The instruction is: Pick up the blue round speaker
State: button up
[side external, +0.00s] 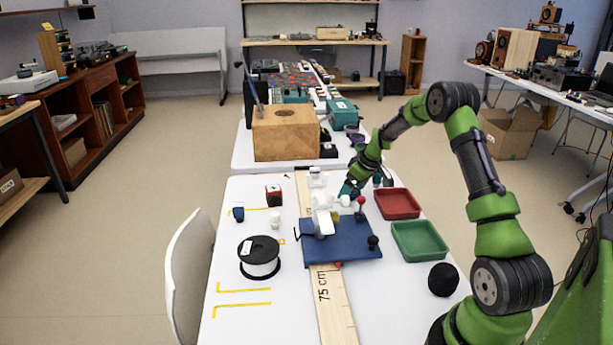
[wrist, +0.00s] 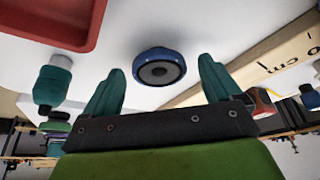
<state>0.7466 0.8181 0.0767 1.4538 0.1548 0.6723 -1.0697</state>
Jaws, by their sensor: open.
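The blue round speaker (wrist: 159,67), with a dark grey face and a darker centre, sits on the white table in the wrist view. My gripper (wrist: 160,78) is open, its two teal fingers apart, one to each side of the speaker in the picture. The speaker appears beyond the fingertips, and no contact shows. In the side external view my gripper (side external: 352,186) is low over the far part of the near table. I cannot make out the speaker there; the gripper and nearby small objects crowd that spot.
A red tray (side external: 397,203) and green tray (side external: 420,241) stand at the right. A wooden ruler plank (side external: 330,305) runs along the table, with a blue board (side external: 341,250) across it. A teal bottle (wrist: 52,82) stands left in the wrist view. A red cube (side external: 273,196) lies left of the plank.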

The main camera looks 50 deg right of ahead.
jog(key=shift+c, duration=0.4)
jog(key=c, duration=1.2)
